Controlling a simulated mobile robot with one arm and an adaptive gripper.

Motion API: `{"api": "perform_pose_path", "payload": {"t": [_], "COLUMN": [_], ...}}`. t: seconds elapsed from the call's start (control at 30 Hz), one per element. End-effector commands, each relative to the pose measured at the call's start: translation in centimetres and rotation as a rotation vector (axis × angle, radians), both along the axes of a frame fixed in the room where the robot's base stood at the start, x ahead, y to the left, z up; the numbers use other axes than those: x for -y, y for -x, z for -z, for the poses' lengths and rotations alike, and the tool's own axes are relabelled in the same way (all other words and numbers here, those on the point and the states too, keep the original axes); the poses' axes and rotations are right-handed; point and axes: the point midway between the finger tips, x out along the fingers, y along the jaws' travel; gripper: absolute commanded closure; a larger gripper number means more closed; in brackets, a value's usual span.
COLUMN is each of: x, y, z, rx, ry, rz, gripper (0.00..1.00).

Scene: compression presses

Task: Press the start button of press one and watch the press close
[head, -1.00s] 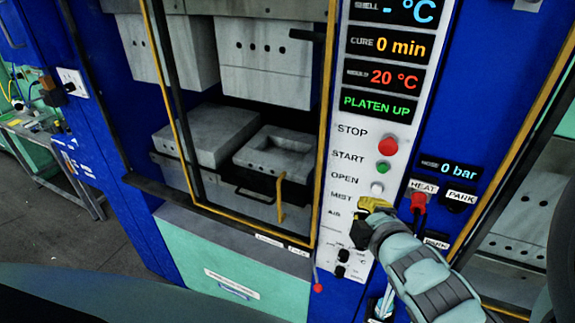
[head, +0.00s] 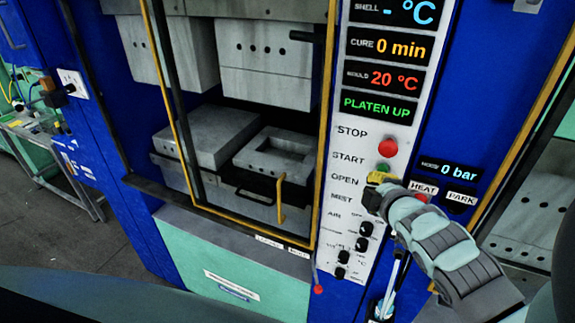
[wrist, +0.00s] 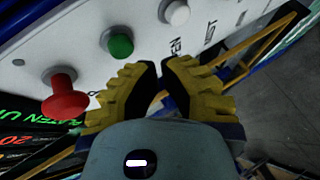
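The press (head: 240,214) has a blue frame and stands open. Its upper block (head: 262,60) hangs well above the lower mould (head: 275,150), and the display (head: 381,105) reads PLATEN UP. The green start button (head: 383,167) shows in the head view beside the START label, just above my gripper (head: 378,179). It also shows in the wrist view (wrist: 119,43), ahead and left of the fingertips (wrist: 160,68), apart from them. The yellow fingers are drawn together and hold nothing. In the head view my gripper hides the white button, which shows in the wrist view (wrist: 175,12).
The red stop button (head: 388,147) sits above the green one, and is at the left in the wrist view (wrist: 65,97). Black knobs (head: 362,243) line the lower panel. A yellow-edged guard frame (head: 322,140) stands left of the panel. A second press (head: 525,220) is at right.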

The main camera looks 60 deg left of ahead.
Motion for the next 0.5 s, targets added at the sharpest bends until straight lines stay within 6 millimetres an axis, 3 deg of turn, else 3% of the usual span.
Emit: {"api": "perform_pose_path", "payload": {"t": [0.33, 0.37, 0.43, 0.5], "x": [-0.24, -0.24, -0.23, -0.22], "y": [-0.09, -0.09, -0.09, -0.11], "z": [-0.05, -0.05, -0.06, -0.05], "rx": [-0.001, -0.001, -0.001, -0.001], "ry": [-0.001, -0.001, 0.000, 0.000], "rz": [-0.004, -0.004, -0.003, -0.003], "gripper": [1.00, 0.92, 1.00, 1.00]}}
